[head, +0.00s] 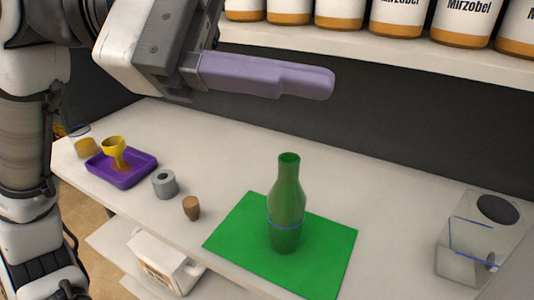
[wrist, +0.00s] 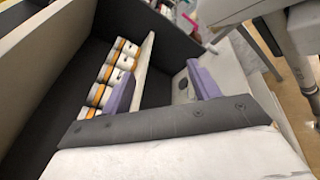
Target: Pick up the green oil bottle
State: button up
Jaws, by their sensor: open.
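The green oil bottle (head: 287,205) stands upright on a green mat (head: 328,246) on the white counter in the head view. It is see-through, with an open neck and a thin blue line low on its side. My gripper (head: 320,83) is above the counter, higher than the bottle and apart from it. Its purple fingers overlap in the head view. In the wrist view my gripper (wrist: 162,88) has its two purple fingers spread wide, with nothing between them. The bottle does not show in the wrist view.
A clear box (head: 480,243) with a dark round opening stands at the right. At the left are a purple tray (head: 145,178) with a yellow funnel (head: 115,153), a grey ring (head: 164,184) and a brown cork (head: 191,208). A shelf (head: 370,48) with white-and-orange containers runs above.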

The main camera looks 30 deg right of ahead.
jog(key=w+d+f+t+y, duration=0.2)
jog(key=d+f+t+y, duration=0.1)
jog(key=d, duration=0.4)
jog(key=m+t+y+p, duration=0.2)
jog(key=t+y, duration=0.6)
jog(key=y, duration=0.1)
send_over(290, 170)
jog(key=d, duration=0.2)
notch_tip(290, 170, down, 6)
jog(key=f, duration=0.8)
jog(key=shift+w+a+f+b, duration=0.15)
jog(key=shift+w+a+b, duration=0.1)
jog(key=shift+w+b, duration=0.15)
jog(key=f, duration=0.3)
jog(key=f+p, duration=0.1)
jog(key=shift+w+a+f, duration=0.15)
jog(key=shift+w+a, duration=0.05)
jog(key=shift+a, duration=0.2)
jog(key=shift+f, duration=0.55)
grip_shut()
